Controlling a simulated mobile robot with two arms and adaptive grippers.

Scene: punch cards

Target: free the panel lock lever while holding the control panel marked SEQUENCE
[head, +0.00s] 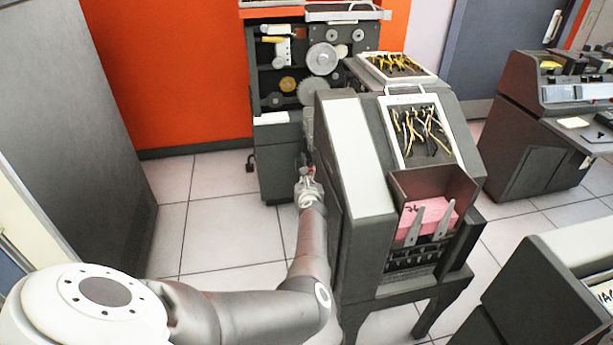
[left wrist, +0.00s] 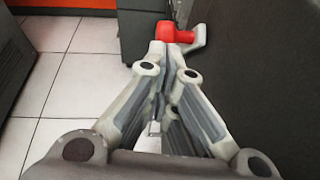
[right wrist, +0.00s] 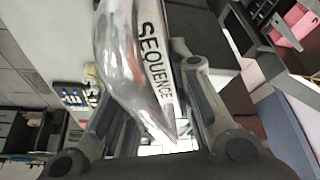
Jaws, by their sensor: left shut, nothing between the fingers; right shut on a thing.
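The red lock lever (left wrist: 178,33), with a grey end, shows at the top of the left wrist view beside the machine's dark side wall. My left gripper (left wrist: 165,55) is shut and empty, its fingertips right at the lever; whether they touch it I cannot tell. In the head view my left gripper (head: 307,180) is at the left side of the card machine. The control panel marked SEQUENCE (right wrist: 158,75) is a shiny silver piece in the right wrist view. My right gripper (right wrist: 165,60) is shut on it; the panel hides part of the fingers. The head view does not show the right gripper.
The dark card machine (head: 352,165) holds pink cards (head: 428,217) in a front hopper. A geared machine (head: 283,140) stands behind it. A grey cabinet (head: 75,130) stands at the left. Tiled floor (head: 225,205) is clear between.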

